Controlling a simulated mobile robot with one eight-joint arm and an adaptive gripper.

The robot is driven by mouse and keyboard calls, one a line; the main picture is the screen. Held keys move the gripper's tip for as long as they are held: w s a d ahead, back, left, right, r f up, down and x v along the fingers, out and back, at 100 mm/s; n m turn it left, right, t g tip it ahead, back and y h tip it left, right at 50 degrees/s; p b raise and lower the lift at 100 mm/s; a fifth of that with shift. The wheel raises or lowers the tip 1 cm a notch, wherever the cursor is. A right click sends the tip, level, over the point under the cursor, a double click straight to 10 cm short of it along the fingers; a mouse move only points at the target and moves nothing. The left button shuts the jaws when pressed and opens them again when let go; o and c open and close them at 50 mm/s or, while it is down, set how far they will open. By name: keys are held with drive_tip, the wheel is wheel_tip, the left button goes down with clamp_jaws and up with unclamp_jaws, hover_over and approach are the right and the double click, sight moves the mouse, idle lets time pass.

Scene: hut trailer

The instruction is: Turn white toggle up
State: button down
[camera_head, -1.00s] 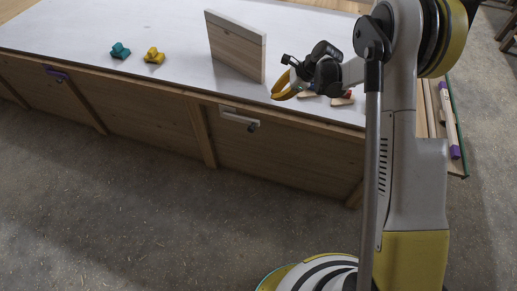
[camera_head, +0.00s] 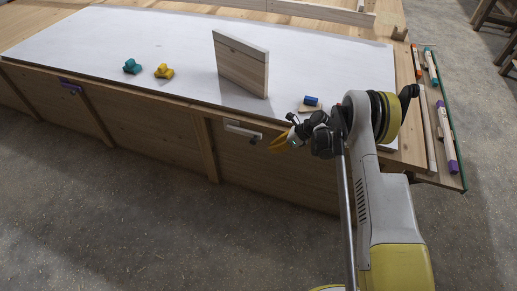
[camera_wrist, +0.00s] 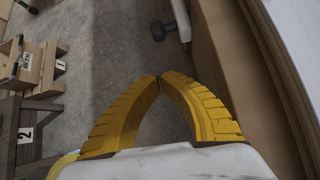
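The white toggle (camera_head: 243,131) is a short bar mounted on the wooden front of the bench, below the tabletop edge. It lies nearly level, with a dark knob at its right end. In the wrist view the toggle (camera_wrist: 181,18) shows at the top, its dark knob to the left. My gripper (camera_head: 274,147) has yellow fingers and is just right of the knob in the head view, apart from it. In the wrist view my gripper (camera_wrist: 158,77) has its fingertips together with nothing between them.
A purple toggle (camera_head: 70,87) is farther left on the bench front. An upright wooden board (camera_head: 242,67), a teal piece (camera_head: 131,66), a yellow piece (camera_head: 164,71) and a blue piece (camera_head: 311,100) stand on the white top (camera_head: 110,38). The floor in front is clear.

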drive_tip(key=b+x, duration=0.4)
drive_tip(key=x, duration=0.7)
drive_tip(key=r, duration=0.3)
drive_tip(key=r+b, duration=0.1)
drive_tip(key=shift+w+d+r, duration=0.15)
drive_tip(key=shift+w+r, duration=0.15)
drive_tip(key=shift+r, duration=0.05)
